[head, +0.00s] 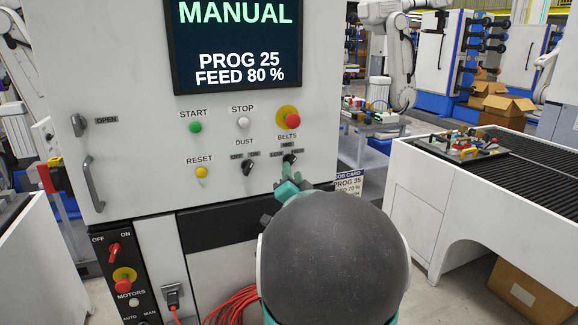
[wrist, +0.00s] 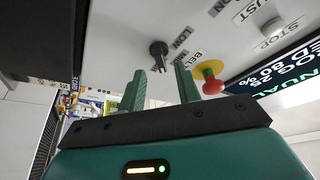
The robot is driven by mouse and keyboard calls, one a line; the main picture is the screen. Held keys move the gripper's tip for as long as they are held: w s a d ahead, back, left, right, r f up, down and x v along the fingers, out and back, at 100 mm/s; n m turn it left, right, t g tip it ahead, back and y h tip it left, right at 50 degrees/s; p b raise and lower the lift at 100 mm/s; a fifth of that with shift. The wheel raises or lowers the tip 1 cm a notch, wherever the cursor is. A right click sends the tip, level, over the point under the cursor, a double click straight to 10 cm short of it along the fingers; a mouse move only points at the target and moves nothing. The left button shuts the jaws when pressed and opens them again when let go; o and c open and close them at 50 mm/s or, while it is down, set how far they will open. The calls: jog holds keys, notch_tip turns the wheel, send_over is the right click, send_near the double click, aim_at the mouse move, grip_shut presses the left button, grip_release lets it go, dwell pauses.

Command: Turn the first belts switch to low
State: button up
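The black belts switch (head: 289,159) sits on the light grey control panel, under the BELTS label, with LOW on its left and MID above it. It also shows in the wrist view (wrist: 158,50) near the LOW label, ahead of my fingertips. Its exact setting is too small to tell. My gripper (head: 287,174) is just below and in front of the switch in the head view, partly hidden by my own arm. In the wrist view its two green fingers (wrist: 160,78) are spread apart with nothing between them. The switch lies beyond the gap, apparently not touched.
A red emergency button (head: 292,119) is above the switch; in the wrist view it (wrist: 212,84) stands close by the right finger. The dust switch (head: 247,167) is to the left. A job card (head: 347,185) reading PROG 35, FEED 70 % hangs at the right. The screen (head: 235,45) reads MANUAL.

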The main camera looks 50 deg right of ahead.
aim_at(290, 161)
jog(key=shift+x, duration=2.3)
jog(key=c, duration=0.7)
jog(key=shift+o, duration=0.2)
